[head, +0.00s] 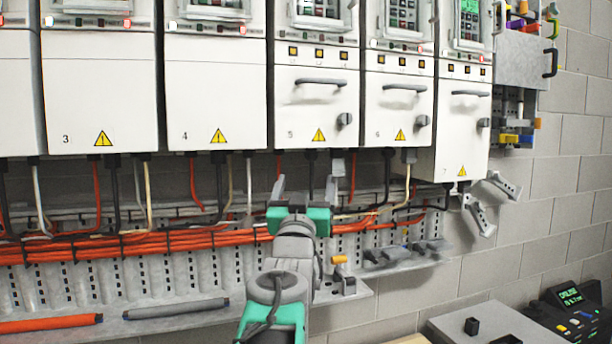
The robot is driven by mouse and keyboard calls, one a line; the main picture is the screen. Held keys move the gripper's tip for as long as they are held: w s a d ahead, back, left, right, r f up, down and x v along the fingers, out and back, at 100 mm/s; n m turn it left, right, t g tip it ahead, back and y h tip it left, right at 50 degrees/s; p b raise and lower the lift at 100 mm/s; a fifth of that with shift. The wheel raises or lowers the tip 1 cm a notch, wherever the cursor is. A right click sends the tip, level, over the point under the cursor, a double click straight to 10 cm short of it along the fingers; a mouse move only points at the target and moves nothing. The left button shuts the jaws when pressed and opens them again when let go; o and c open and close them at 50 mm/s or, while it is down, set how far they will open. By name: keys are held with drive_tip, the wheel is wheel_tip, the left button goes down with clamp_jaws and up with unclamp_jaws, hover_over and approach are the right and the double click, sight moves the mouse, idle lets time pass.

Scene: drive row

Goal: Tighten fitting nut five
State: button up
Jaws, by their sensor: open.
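The white drive cabinet marked 5 (312,120) hangs on the wall, with a handle, a black knob and a yellow warning sign on its front. A dark cable fitting (311,154) shows at its underside, with a dark cable hanging from it. I cannot clearly make out the nut on it. My gripper (306,187) points up below this cabinet, with its two grey fingers spread apart. The dark cable shows between the fingers; I cannot tell how far behind them it is. Nothing is visibly held.
Neighbouring cabinets 4 (217,100) and 6 (398,105) flank it, with cables below. Orange cables (150,244) run along the perforated rail behind my arm. Grey tools (408,252) lie on the ledge at right. A grey box (480,325) and a display device (572,306) stand lower right.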

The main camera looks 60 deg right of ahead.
sight(311, 159)
drive_tip(key=p+x, duration=0.4)
drive_tip(key=r+p+x, duration=0.1)
drive_tip(key=p+x, duration=0.3)
drive_tip(key=p, duration=0.1)
drive_tip(key=shift+s, duration=0.15)
drive_tip(key=shift+w+d+r+p, duration=0.15)
drive_tip(key=shift+w+d+p, duration=0.15)
drive_tip(key=shift+d+p, duration=0.65)
drive_tip(key=shift+a, duration=0.1)
drive_tip(key=shift+c, duration=0.3)
clamp_jaws()
idle(0.4)
